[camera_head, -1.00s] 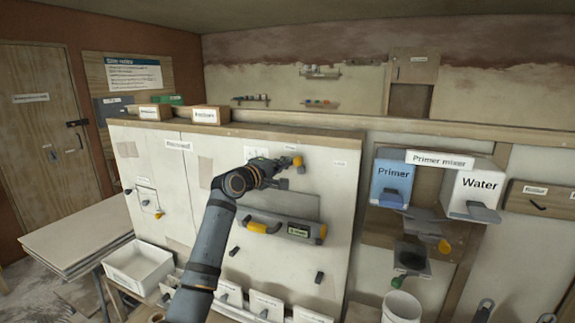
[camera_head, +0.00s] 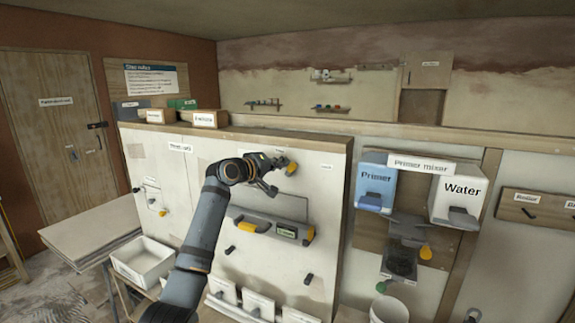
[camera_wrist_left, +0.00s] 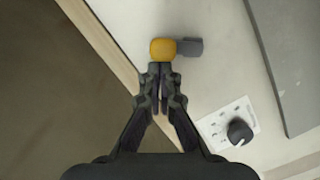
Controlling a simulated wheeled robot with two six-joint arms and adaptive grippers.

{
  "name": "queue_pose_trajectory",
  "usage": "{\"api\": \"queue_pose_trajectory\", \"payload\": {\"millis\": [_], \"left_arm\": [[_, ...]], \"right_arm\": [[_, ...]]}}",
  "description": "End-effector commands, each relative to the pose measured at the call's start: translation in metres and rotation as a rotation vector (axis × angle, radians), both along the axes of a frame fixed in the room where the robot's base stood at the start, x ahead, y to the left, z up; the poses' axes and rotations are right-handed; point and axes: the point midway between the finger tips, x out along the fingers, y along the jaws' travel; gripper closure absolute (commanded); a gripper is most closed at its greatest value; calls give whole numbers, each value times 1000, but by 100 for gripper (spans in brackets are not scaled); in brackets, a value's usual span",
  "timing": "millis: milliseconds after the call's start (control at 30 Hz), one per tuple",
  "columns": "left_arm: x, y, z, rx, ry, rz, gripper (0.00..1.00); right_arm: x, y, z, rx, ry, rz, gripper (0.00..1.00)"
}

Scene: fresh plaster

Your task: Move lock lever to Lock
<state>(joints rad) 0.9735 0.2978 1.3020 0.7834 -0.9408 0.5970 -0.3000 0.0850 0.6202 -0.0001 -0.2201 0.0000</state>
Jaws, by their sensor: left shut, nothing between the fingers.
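A small lever with a yellow knob (camera_head: 292,168) and a short dark grey arm is on the upper part of the white board. In the left wrist view the yellow knob (camera_wrist_left: 162,49) is straight ahead of my fingertips, with its grey arm (camera_wrist_left: 189,47) pointing right. My left gripper (camera_head: 271,190) is shut and empty. In the wrist view its fingertips (camera_wrist_left: 160,80) end right at the knob; I cannot tell whether they touch. The lever's label is too small to read. My right gripper is not in view.
A white plate with a black dial (camera_wrist_left: 239,131) is beside the lever. A grey unit with yellow handles (camera_head: 275,229) is below it on the white board (camera_head: 320,200). Primer (camera_head: 375,187) and Water (camera_head: 456,200) dispensers are to the right. A white bin (camera_head: 144,262) is at lower left.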

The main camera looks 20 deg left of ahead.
Motion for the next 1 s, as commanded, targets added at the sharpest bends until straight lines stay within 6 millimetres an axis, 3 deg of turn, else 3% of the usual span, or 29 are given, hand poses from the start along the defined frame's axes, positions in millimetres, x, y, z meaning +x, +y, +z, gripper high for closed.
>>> {"api": "queue_pose_trajectory", "payload": {"millis": [233,500,700,1000], "left_arm": [[-2,-7,2,230,-32,-1,100],[-4,-19,-1,470,-67,-1,100],[-4,-25,-5,613,-86,-1,100],[-5,-31,-9,651,-92,0,100]], "right_arm": [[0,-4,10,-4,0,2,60],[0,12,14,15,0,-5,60],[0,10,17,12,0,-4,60],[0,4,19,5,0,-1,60]]}}
